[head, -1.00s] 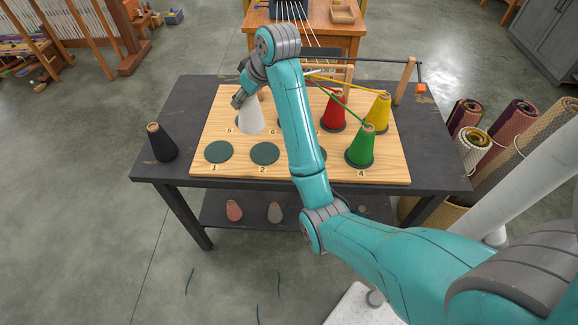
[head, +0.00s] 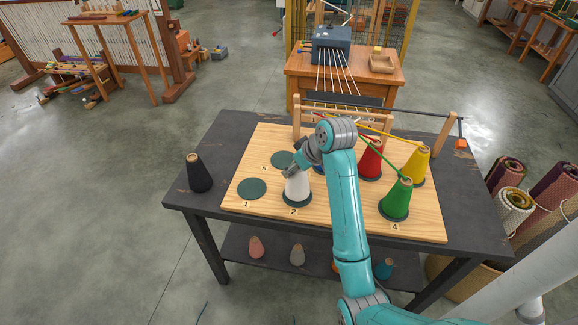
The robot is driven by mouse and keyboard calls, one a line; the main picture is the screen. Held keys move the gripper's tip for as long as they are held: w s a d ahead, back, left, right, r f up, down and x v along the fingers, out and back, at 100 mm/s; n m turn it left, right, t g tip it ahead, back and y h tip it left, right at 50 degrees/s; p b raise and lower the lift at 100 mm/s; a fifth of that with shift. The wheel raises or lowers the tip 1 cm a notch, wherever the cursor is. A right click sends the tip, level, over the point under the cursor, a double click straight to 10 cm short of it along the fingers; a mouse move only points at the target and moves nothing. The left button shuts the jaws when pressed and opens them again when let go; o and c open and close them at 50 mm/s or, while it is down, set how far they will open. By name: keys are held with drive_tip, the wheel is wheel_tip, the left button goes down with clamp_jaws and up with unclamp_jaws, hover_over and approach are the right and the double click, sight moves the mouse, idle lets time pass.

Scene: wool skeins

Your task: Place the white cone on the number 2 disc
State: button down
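The white cone (head: 297,191) stands upright at the number 2 disc (head: 297,204), whose dark green rim shows around its base. I cannot tell whether the base touches the disc or hangs just above it. The gripper hides the cone's tip, and the fingertips are small and partly hidden.
Disc 1 (head: 252,188) and disc 5 (head: 283,159) are bare. Red (head: 370,160), yellow (head: 415,166) and green (head: 396,200) cones stand to the right on the board (head: 341,222). A black cone (head: 199,173) stands on the table left of the board.

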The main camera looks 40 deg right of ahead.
drive_tip(key=shift+f, duration=0.45)
drive_tip(key=shift+c, duration=2.4)
unclamp_jaws()
drive_tip(key=shift+f, duration=0.1)
